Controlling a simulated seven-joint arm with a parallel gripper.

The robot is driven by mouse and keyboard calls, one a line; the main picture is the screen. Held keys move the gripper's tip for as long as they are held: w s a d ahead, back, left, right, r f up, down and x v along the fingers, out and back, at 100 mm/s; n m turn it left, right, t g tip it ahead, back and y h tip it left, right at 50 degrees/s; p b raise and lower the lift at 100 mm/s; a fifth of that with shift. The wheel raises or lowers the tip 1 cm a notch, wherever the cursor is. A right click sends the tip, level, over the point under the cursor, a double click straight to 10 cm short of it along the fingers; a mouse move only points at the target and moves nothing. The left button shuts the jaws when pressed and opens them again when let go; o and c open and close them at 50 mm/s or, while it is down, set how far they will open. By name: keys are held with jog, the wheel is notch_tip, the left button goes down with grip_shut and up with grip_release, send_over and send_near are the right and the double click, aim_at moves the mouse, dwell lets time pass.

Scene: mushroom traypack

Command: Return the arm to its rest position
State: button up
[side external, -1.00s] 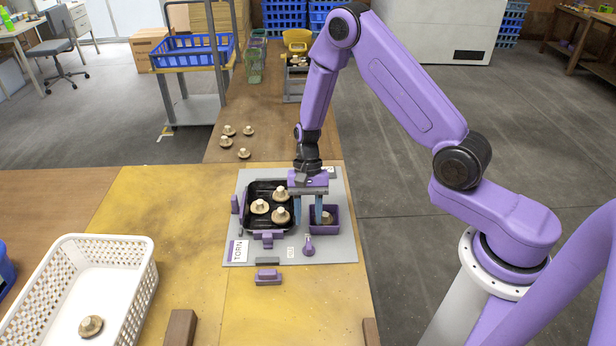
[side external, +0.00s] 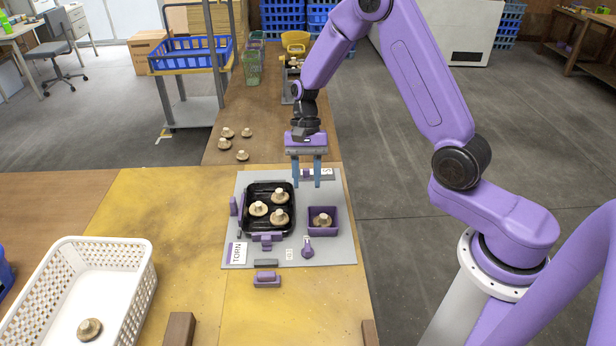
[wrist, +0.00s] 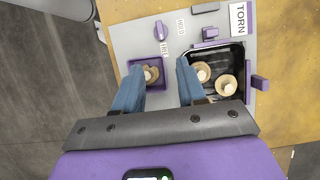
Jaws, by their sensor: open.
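My gripper (side external: 307,184) is open and empty, with two blue fingers pointing down. It hangs raised above the back edge of the grey board (side external: 341,252), apart from everything below it. The black tray (side external: 247,222) on the board holds three pale mushrooms. The small purple box (side external: 337,226) to its right holds one mushroom (side external: 321,220). In the wrist view my gripper (wrist: 157,75) shows its fingers spread, with the purple box (wrist: 135,64) and black tray (wrist: 237,52) beyond them. The wrist view hides part of the tray behind a finger.
A white basket (side external: 140,265) with one mushroom (side external: 89,329) stands at front left. Several loose mushrooms (side external: 224,143) lie on the brown table behind. A purple knob piece (side external: 308,249) and purple blocks sit on and near the board. The air around my gripper is clear.

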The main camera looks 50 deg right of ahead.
jog(key=s+a+r+n+h, duration=0.2)
jog(key=s+a+r+n, duration=0.2)
jog(key=s+r+n, duration=0.15)
jog(key=s+d+r+n+t, duration=0.1)
jog(key=s+r+n, duration=0.2)
jog(key=s+n, duration=0.5)
jog(key=s+d+r+n+t+h, duration=0.1)
jog(key=s+r+n, duration=0.3)
jog(key=s+n, duration=0.4)
jog(key=s+t, duration=0.1)
jog(key=s, duration=0.5)
jog(key=shift+d, duration=0.35)
